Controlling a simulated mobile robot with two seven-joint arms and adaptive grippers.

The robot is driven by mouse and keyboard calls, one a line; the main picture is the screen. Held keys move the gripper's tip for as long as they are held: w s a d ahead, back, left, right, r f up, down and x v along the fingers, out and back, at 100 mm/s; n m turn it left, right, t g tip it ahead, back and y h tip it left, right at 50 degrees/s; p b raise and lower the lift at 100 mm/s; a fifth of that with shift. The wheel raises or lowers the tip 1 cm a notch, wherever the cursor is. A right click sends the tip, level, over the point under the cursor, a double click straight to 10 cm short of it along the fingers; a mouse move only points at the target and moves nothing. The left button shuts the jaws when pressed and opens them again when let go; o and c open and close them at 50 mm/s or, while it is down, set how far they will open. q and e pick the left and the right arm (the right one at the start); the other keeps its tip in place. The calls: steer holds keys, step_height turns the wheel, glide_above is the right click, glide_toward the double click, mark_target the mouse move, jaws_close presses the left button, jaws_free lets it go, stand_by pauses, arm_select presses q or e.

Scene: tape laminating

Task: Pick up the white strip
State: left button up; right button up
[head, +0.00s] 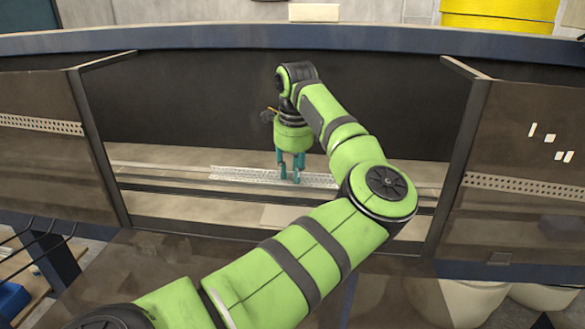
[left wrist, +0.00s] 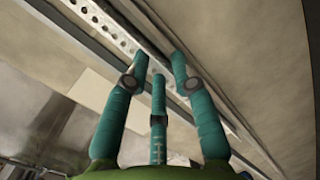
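The white strip (head: 235,173) is long, thin and full of small holes. It lies flat along the floor of the recess in the head view. My left gripper (head: 290,180) points down at its middle, with teal fingertips at about the strip's level. In the left wrist view the strip (left wrist: 118,37) runs diagonally past my left gripper (left wrist: 159,66). Its fingers are spread, with two on one side of the strip's line and one on the other. I cannot tell whether any finger touches it. My right gripper is not in view.
Perforated bands run along the left panel (head: 40,123) and right panel (head: 525,187) beside the recess. A dark rail (head: 170,189) runs in front of the strip. A pale flat plate (head: 285,216) lies nearer. Small white pieces (head: 550,138) are on the right panel.

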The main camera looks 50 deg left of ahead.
mark_target(292, 181)
arm_select(q)
steer(key=shift+s, duration=0.1)
jaws_close()
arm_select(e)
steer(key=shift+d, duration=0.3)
arm_select(q)
steer(key=shift+r, duration=0.15)
steer(key=shift+w+r+p, duration=0.2)
steer(key=shift+r+p, duration=0.4)
steer(key=shift+r, duration=0.25)
steer(key=shift+s+r+p, duration=0.1)
steer(key=shift+r+p, duration=0.6)
steer(key=shift+r, duration=0.6)
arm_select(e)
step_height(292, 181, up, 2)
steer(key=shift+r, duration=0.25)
